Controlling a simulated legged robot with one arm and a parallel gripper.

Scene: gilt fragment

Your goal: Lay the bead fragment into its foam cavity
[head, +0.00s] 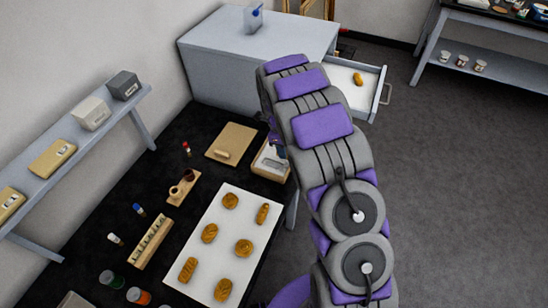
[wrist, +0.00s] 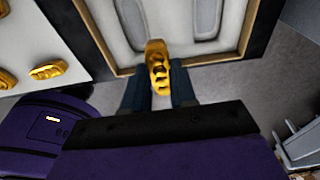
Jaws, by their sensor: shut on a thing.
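My gripper (wrist: 158,82) is shut on a small gold bead fragment (wrist: 158,62) with a lumpy, beaded surface. The fragment sticks out beyond the dark fingertips at the near edge of a wood-framed tray (wrist: 212,59). The tray holds pale foam with elongated, rounded cavities (wrist: 196,16); the part in view is empty. Whether the fragment touches the frame cannot be told. In the head view the tray (head: 258,165) sits at the right edge of the black table, partly hidden by my arm. There my gripper is mostly hidden behind the arm and the held fragment does not show.
A white board (head: 222,255) with several gilt fragments lies near the tray. A wooden board (head: 231,143) lies behind it. An open drawer (head: 345,86) with one gilt piece juts from the grey cabinet (head: 215,72). A wall shelf (head: 75,145) stands left. Floor at right is clear.

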